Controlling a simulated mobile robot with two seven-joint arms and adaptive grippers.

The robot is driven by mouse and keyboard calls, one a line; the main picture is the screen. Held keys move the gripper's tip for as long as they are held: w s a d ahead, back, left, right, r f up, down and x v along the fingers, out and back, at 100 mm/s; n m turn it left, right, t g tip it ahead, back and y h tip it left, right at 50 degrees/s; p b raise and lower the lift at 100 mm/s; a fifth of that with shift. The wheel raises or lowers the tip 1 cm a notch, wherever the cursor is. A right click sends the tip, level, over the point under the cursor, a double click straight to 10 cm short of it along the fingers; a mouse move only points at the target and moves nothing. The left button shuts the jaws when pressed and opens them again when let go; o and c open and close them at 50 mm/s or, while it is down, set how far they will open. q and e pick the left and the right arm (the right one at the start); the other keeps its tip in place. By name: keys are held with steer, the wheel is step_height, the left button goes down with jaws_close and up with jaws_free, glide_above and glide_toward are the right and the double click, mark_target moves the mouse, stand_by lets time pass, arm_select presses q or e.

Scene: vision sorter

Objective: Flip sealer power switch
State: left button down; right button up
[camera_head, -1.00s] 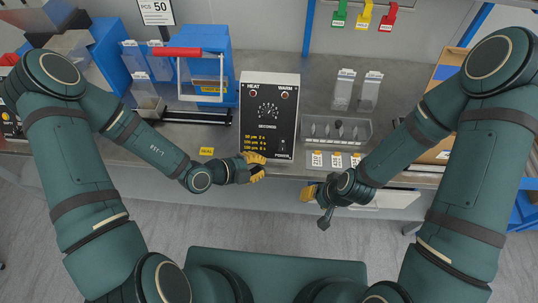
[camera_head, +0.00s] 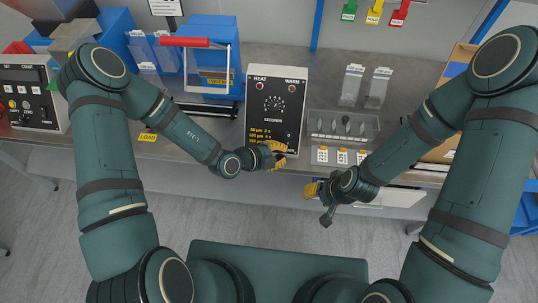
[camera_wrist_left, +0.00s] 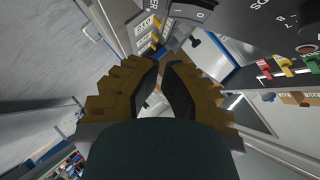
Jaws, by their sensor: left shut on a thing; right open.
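The sealer's black-faced control box (camera_head: 277,95) stands upright at the bench's front edge, with HEAT and WARM lamps, a seconds dial and yellow print. My left gripper (camera_head: 280,154) is at the box's lower right front and hides the power switch in the head view. In the left wrist view a dark rocker switch (camera_wrist_left: 190,13) marked 0 shows at the top, beyond the fingertips. The left fingers (camera_wrist_left: 166,67) are nearly together; what they hold cannot be made out, nor whether they touch the switch. My right gripper (camera_head: 312,193) is open, in front of the bench, right of the box.
A clear tray (camera_head: 342,126) with several compartments and white tags sits right of the box. The blue machine (camera_head: 215,55) with a red handle (camera_head: 184,42) stands behind left. Floor in front is clear.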

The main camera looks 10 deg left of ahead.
mark_target(298, 147)
arm_select(q)
steer(key=w+f, duration=0.1)
steer(key=w+d+f, duration=0.1)
steer(key=w+f+b, duration=0.1)
steer(key=shift+w+d+f, duration=0.1)
steer(key=shift+w+d, duration=0.15)
steer(key=shift+d, duration=0.15)
steer(key=shift+w+f, duration=0.3)
steer(key=shift+w, duration=0.1)
steer(key=shift+f, duration=0.1)
